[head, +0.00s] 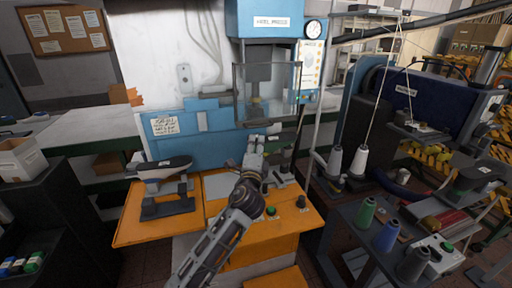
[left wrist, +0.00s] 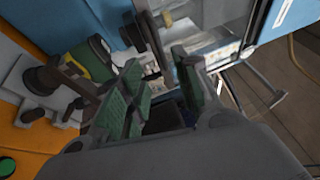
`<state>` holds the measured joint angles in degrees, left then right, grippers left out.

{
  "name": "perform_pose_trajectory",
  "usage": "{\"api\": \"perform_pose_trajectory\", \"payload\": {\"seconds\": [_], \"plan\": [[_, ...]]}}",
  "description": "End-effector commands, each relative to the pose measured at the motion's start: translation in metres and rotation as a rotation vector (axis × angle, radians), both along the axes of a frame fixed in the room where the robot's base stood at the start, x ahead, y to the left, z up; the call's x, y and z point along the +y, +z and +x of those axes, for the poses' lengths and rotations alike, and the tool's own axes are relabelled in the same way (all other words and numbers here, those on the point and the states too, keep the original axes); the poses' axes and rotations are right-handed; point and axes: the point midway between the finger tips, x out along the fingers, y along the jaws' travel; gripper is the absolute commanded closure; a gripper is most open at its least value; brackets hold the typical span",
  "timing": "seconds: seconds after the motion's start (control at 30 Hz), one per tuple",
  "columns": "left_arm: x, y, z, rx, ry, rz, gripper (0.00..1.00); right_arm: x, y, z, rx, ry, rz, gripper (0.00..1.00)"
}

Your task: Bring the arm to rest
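My left arm (head: 222,235) reaches up from the bottom of the head view over the orange bench (head: 130,228). Its gripper (head: 262,137) is in front of the blue heel press (head: 215,146), just below the clear guard (head: 282,92). In the left wrist view the two green-padded fingers (left wrist: 158,62) stand apart, and I see nothing held between them. The guard (left wrist: 218,35) is just beyond the fingertips. In the head view it is hard to tell whether the gripper touches the press. My right gripper is not in view.
A dark shoe last (head: 164,167) sits on a stand at the bench's left. A green button (head: 271,211) and a black knob (head: 300,202) are right of my arm. A trolley with thread cones (head: 385,236) and a sewing machine (head: 420,90) stand at right.

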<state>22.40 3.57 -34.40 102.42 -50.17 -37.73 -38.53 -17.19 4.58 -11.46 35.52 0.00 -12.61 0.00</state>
Motion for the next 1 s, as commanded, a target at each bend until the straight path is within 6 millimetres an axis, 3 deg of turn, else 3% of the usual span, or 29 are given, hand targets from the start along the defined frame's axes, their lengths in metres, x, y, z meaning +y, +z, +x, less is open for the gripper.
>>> {"api": "perform_pose_trajectory", "payload": {"seconds": [0.37, 0.57, 1.0], "plan": [[0.001, -0.002, -0.001, 0.005, 0.001, -0.006, 0.68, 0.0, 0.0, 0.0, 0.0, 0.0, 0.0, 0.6], [0.015, -0.019, -0.006, 0.061, 0.021, -0.074, 0.68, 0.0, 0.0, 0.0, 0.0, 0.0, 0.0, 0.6], [0.087, -0.117, -0.051, 0.366, 0.159, -0.441, 0.68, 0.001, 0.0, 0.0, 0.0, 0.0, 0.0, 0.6]]}}
